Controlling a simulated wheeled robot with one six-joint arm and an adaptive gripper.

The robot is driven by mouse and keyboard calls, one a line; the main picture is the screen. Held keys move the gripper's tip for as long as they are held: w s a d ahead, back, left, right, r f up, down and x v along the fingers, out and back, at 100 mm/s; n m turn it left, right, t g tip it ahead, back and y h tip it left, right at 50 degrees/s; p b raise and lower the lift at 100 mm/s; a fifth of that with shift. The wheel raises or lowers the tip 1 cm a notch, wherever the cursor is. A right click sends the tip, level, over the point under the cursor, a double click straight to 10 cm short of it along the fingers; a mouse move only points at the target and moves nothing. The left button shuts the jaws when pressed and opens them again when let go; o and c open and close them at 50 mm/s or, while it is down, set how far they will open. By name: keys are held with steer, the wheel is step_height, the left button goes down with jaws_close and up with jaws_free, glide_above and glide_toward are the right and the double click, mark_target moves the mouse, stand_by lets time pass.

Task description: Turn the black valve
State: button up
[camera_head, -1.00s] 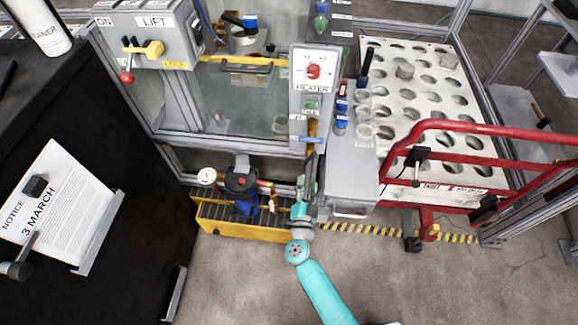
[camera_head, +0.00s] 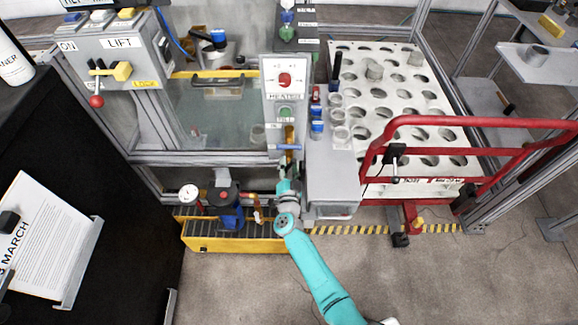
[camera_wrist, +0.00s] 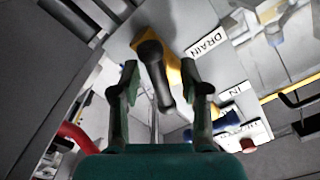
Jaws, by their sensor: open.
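The black valve handle (camera_wrist: 156,75) shows in the wrist view on a yellow valve body (camera_wrist: 151,38), beside a DRAIN label (camera_wrist: 207,43). My gripper (camera_wrist: 160,65) is open, with one finger on each side of the black handle. Gaps show between the handle and both fingers, so I see no grip on it. In the head view my gripper (camera_head: 287,190) is below the heater panel, left of the grey cabinet. I cannot make out the black handle there; my arm and the panel may hide it.
A blue handle (camera_head: 288,147) sits just above my gripper. The grey cabinet (camera_head: 333,175) is close on the right. A yellow tray (camera_head: 210,244) holding a blue-and-black device (camera_head: 230,205) is on the left. A red rail (camera_head: 480,121) stands farther right. The floor in front is open.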

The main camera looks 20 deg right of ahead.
jaws_close()
steer(key=shift+m, duration=1.1)
jaws_free()
steer(key=shift+s, duration=0.1)
